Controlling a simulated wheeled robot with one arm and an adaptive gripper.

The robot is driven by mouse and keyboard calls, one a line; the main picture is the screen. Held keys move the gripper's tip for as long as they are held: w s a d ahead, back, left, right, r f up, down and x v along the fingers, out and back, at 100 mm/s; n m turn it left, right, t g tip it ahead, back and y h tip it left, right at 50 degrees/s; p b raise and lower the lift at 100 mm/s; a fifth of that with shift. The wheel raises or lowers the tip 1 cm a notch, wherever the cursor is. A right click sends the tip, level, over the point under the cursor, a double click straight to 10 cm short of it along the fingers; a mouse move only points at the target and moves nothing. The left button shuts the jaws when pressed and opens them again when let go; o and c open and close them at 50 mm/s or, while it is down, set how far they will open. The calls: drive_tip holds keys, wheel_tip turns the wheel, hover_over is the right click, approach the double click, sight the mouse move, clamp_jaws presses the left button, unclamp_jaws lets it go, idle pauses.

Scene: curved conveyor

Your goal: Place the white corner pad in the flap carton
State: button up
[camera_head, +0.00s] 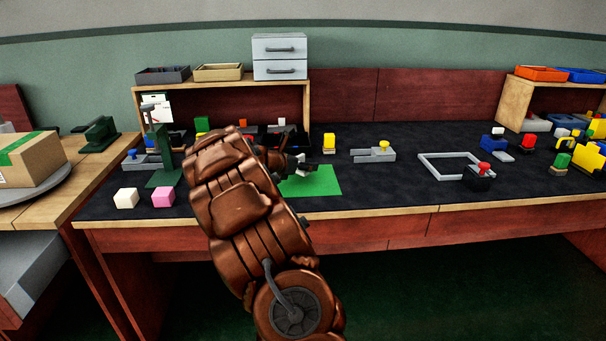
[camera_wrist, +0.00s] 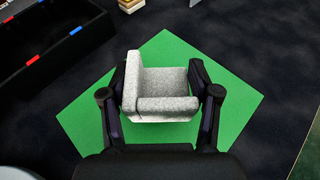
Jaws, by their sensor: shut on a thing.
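The white corner pad (camera_wrist: 165,104) is a speckled white-grey angled block. My gripper (camera_wrist: 158,84) is shut on it, with one dark finger on each side, above the green mat (camera_wrist: 225,90). In the head view my gripper (camera_head: 298,166) is partly hidden behind my arm, over the green mat (camera_head: 322,182). A brown cardboard box with green tape (camera_head: 35,162) sits on a round grey plate at the far left. It looks closed, and I cannot tell whether it is the flap carton. No open flaps show clearly.
A black tray (camera_wrist: 92,34) with red and blue marks lies beside the mat. White (camera_head: 126,198) and pink (camera_head: 163,197) cubes stand at the front left. A green stand (camera_head: 165,165) rises behind them. A grey frame (camera_head: 455,166) lies on the right.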

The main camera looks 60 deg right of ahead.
sight(303, 172)
wheel_tip(303, 172, down, 3)
drive_tip(key=shift+w+a+f+b, duration=0.1)
drive_tip(key=shift+b, duration=0.25)
drive_tip(key=o, duration=0.8)
drive_tip(key=shift+a+r, duration=0.2)
drive_tip(key=shift+a, duration=0.05)
drive_tip(key=p+v, duration=0.1)
drive_tip(key=v, duration=0.8)
drive_tip(key=shift+w+a+r+p, duration=0.1)
drive_tip(key=shift+a+r+p, duration=0.1)
drive_tip(key=shift+a+p, duration=0.2)
drive_tip(key=shift+a+r, duration=0.2)
drive_tip(key=shift+a, duration=0.5)
